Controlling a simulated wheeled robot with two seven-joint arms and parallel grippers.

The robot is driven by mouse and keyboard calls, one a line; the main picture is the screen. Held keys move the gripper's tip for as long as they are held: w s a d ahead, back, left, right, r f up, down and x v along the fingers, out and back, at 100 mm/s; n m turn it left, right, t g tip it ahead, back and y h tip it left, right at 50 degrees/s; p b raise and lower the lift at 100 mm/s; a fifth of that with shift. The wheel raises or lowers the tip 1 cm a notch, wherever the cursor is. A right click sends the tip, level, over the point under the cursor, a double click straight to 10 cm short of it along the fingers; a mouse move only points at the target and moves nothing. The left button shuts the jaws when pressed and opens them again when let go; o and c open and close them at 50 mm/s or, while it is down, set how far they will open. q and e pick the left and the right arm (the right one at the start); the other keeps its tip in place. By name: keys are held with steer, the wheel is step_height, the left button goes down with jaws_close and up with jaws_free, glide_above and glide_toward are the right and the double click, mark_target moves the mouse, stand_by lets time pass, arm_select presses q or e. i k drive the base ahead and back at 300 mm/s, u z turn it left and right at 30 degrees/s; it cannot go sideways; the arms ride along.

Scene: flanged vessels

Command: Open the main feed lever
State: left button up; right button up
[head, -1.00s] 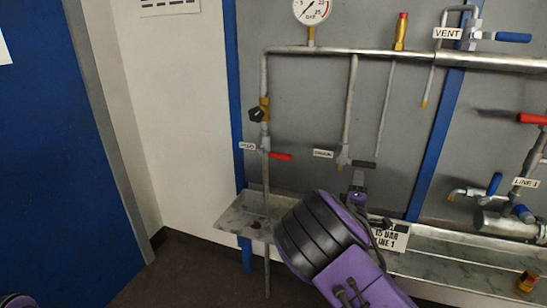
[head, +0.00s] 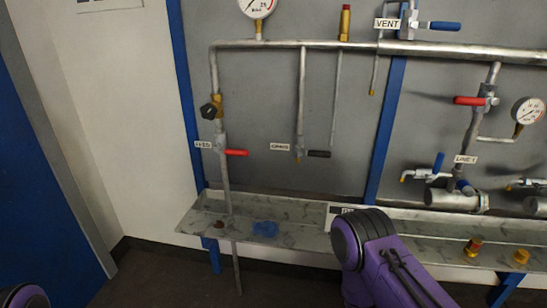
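The main feed lever appears to be the red handle (head: 237,153) on the vertical pipe at the left of the panel, beside a small label (head: 204,144) that seems to read FEED. The handle points right, roughly level, across the pipe. Nothing touches it. A purple and black link of my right arm (head: 385,262) shows at the lower middle, below and right of the lever; its gripper is not visible. A bit of my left arm (head: 22,298) shows at the bottom left corner; its gripper is out of view.
A black-handled valve (head: 318,154) hangs on the neighbouring pipe. A dark knob (head: 209,111) sits above the lever. The blue VENT lever (head: 444,26) and red LINE 1 lever (head: 470,100) are to the right. A metal tray (head: 310,212) juts out below. Space before the feed lever is clear.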

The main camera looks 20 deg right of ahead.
mark_target(235, 152)
steer(key=z, duration=0.05)
steer(key=i, duration=0.4)
steer(key=u, duration=0.75)
